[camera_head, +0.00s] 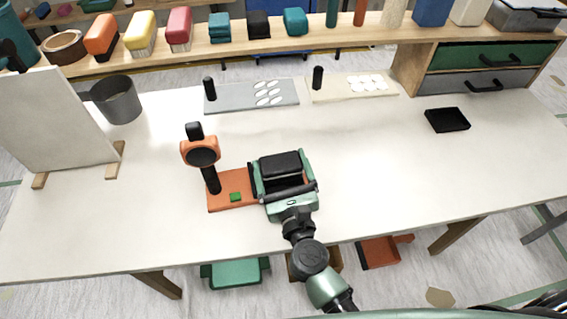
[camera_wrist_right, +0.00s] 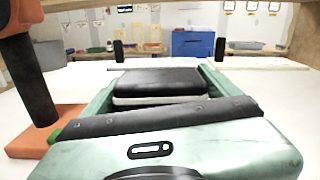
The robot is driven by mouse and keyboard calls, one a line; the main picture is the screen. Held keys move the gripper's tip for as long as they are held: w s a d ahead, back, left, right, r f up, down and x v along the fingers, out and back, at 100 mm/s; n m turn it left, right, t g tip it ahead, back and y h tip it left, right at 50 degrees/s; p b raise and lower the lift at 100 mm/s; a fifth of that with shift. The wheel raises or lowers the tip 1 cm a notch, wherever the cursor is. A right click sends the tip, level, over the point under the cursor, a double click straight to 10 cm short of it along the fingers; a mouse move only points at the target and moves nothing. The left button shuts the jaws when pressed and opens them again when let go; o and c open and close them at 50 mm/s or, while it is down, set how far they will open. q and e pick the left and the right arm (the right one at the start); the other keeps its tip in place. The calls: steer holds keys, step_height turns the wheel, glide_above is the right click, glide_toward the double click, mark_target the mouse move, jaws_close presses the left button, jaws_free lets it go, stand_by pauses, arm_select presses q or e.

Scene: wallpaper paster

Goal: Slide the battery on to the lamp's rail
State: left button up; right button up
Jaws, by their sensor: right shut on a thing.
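The lamp (camera_head: 201,155) stands on the table with an orange round head, a black post and a flat orange base (camera_head: 222,200) with a small green patch. In the right wrist view its post (camera_wrist_right: 32,85) and base (camera_wrist_right: 50,147) are at the left. My right gripper (camera_head: 283,172) is shut on the battery (camera_head: 280,163), a black block with a pale lower part in the wrist view (camera_wrist_right: 160,84). The gripper and battery are just right of the lamp base. I cannot tell whether the battery touches the base, and the rail is not clearly visible. My left gripper is not in view.
A white panel (camera_head: 48,122) on wooden feet and a grey bucket (camera_head: 118,103) stand at the left. Two boards (camera_head: 235,96) (camera_head: 325,88) with pale ovals lie at the back. A black tray (camera_head: 447,120) is at the right. The table between the tray and gripper is clear.

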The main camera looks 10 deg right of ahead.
steer(key=shift+s+a, duration=0.1)
steer(key=shift+a, duration=0.65)
steer(key=o, duration=1.8)
steer(key=shift+c, duration=0.2)
